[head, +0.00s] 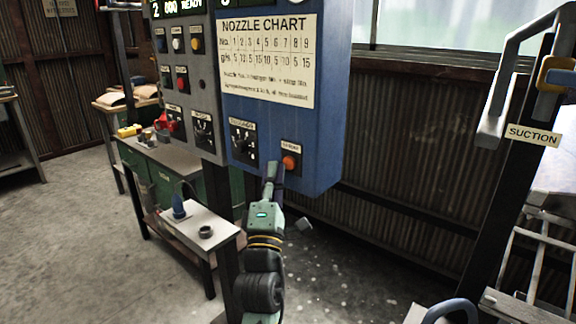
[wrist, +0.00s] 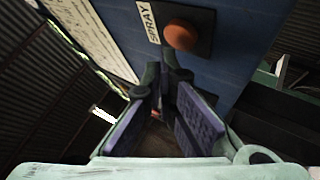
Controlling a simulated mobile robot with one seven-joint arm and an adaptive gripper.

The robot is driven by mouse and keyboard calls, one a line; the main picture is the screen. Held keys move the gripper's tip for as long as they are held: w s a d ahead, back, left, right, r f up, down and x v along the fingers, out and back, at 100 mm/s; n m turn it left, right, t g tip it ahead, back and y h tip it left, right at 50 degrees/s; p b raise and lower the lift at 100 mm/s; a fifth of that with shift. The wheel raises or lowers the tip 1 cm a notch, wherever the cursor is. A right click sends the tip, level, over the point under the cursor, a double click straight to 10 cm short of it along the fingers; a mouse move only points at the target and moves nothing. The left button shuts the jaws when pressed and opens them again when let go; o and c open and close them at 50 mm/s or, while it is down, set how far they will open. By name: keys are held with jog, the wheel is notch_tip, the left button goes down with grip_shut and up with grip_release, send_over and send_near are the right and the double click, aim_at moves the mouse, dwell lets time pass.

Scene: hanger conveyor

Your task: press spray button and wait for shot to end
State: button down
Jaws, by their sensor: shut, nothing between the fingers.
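The orange round spray button (head: 290,162) sits on a dark plate at the lower right of the blue control panel (head: 335,110). In the wrist view the button (wrist: 181,36) is just beyond the fingertips and slightly right, with a "SPRAY" label beside it. My gripper (head: 272,168) is shut and empty, its tips close to the panel just left of the button in the head view. In the wrist view my gripper (wrist: 165,70) points up toward the panel below the button. I cannot tell whether the tips touch the panel; the button face looks uncovered.
A black knob (head: 242,143) is left of my gripper on the same panel. A grey panel (head: 185,90) with switches and a display reading "READY" adjoins it. A nozzle chart (head: 268,60) hangs above. A small table (head: 220,228) stands below left; a suction post (head: 505,190) stands right.

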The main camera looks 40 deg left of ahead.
jog(key=s+b, duration=0.1)
jog(key=s, duration=0.4)
jog(key=shift+a+b, duration=0.2)
jog(key=shift+b, duration=0.2)
dwell(0.7)
